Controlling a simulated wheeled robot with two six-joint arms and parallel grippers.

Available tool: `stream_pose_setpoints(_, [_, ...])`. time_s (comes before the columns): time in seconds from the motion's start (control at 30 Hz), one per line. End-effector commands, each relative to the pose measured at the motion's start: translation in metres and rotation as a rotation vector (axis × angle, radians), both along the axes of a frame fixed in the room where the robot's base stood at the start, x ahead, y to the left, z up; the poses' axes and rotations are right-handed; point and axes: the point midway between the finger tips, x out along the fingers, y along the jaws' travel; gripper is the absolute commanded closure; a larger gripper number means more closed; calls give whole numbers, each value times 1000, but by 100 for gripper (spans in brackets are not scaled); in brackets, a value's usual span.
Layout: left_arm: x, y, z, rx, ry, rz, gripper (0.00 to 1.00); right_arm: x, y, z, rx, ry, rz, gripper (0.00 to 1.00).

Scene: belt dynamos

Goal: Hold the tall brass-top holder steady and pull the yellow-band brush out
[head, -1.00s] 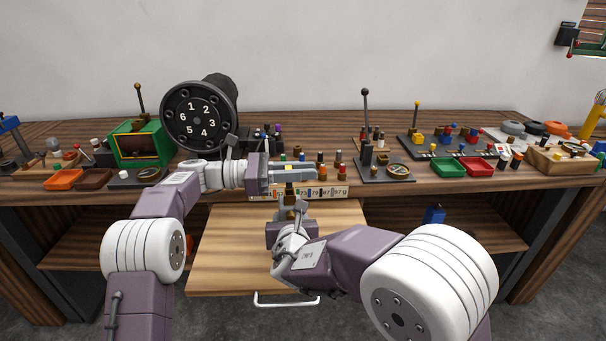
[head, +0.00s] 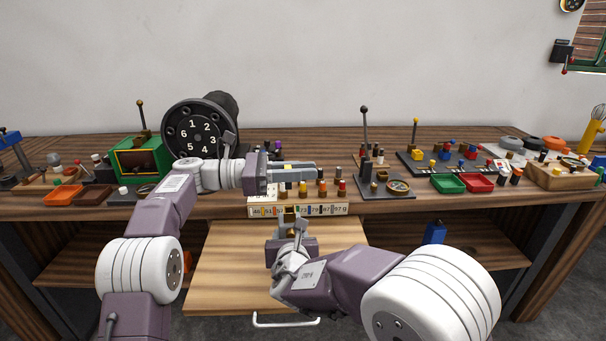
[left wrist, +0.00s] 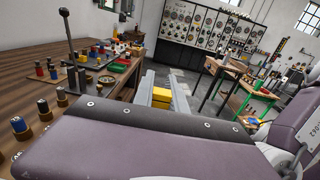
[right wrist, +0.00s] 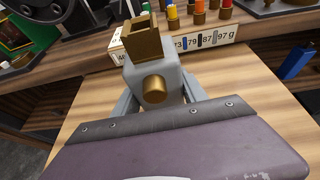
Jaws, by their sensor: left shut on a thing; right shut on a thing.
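The tall holder (right wrist: 140,42) has a square, hollow brass top and a round brass knob on its front. My right gripper (right wrist: 153,80) is shut on its grey body and keeps it upright above the wooden drawer board. The holder's brass top (head: 290,214) also shows in the head view above the right gripper (head: 290,228). My left gripper (head: 305,172) is shut above and apart from the holder. In the left wrist view, its fingers hold a yellow piece (left wrist: 161,97), which appears to be the yellow-band brush. Most of the brush is hidden.
A numbered weight strip (head: 298,209) runs along the bench edge behind the holder, with several coloured knobbed weights. A black numbered wheel (head: 200,124) stands behind my left arm. A compass stand (head: 385,190) is to the right. The pulled-out board (head: 225,262) below is clear.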

Motion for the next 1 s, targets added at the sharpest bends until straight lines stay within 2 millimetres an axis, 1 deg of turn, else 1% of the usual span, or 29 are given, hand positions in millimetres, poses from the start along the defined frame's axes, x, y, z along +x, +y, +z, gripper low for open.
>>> stream_pose_setpoints(0.2, [0, 0, 0, 0, 0, 0, 100, -1, 0, -2, -1, 5, 0, 100])
stream_pose_setpoints(0.23, [0, 0, 0, 0, 0, 0, 100, -1, 0, -2, -1, 5, 0, 42])
stream_pose_setpoints(0.3, [0, 0, 0, 0, 0, 0, 100, 0, 0, -2, -1, 4, 0, 25])
stream_pose_setpoints(0.57, [0, 0, 0, 0, 0, 0, 100, 0, 0, -1, 0, 1, 0, 25])
stream_pose_setpoints(0.67, [0, 0, 0, 0, 0, 0, 100, -4, 0, 2, 0, 0, 1, 25])
stream_pose_setpoints(0.77, [0, 0, 0, 0, 0, 0, 100, -20, 1, 9, 2, 0, 4, 25])
stream_pose_setpoints(1.0, [0, 0, 0, 0, 0, 0, 100, -78, -1, 33, 3, -2, 5, 25])
